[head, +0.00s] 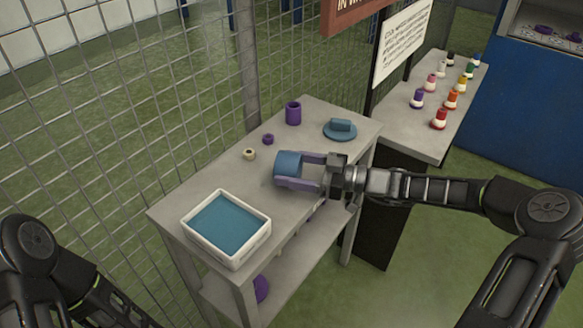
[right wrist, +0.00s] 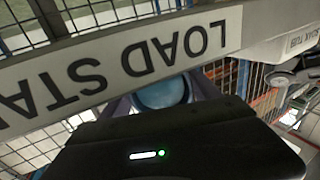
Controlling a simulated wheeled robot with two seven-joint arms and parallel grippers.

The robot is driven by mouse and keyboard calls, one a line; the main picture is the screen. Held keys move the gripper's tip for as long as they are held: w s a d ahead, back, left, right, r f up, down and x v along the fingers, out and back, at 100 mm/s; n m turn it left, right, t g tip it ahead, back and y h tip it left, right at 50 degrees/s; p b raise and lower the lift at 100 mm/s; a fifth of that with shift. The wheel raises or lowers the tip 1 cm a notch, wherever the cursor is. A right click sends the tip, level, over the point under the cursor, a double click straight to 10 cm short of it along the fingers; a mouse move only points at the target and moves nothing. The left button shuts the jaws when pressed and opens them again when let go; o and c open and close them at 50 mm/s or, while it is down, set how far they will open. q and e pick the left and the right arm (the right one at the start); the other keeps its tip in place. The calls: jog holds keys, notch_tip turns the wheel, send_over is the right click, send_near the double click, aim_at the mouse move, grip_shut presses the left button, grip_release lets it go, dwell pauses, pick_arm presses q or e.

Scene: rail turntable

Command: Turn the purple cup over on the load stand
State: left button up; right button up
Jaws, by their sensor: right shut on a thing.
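The purple cup (head: 293,113) stands on the grey load stand (head: 185,205) near its back edge, with a dark round opening at its top. My right gripper (head: 285,170) is nearer the front, apart from the purple cup. It is shut on a blue cup-like thing (head: 287,161), which lies sideways between the fingers just over or on the stand; I cannot tell if it touches. The blue thing also shows in the right wrist view (right wrist: 163,92), partly hidden by the gripper body. My left gripper is out of view; only my left arm shows.
A white tray (head: 233,258) with a blue inside stands at the front left. A small purple ring (head: 268,139), a beige ring (head: 249,155) and a blue dish (head: 341,135) with a block are on the stand. Wire mesh (head: 130,90) closes off the back. A sign hangs behind.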

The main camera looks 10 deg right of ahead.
jog(key=shift+f, duration=0.2)
jog(key=o, duration=1.6)
jog(key=v, duration=0.8)
jog(key=shift+b, duration=0.35)
jog(key=shift+w+a, duration=0.1)
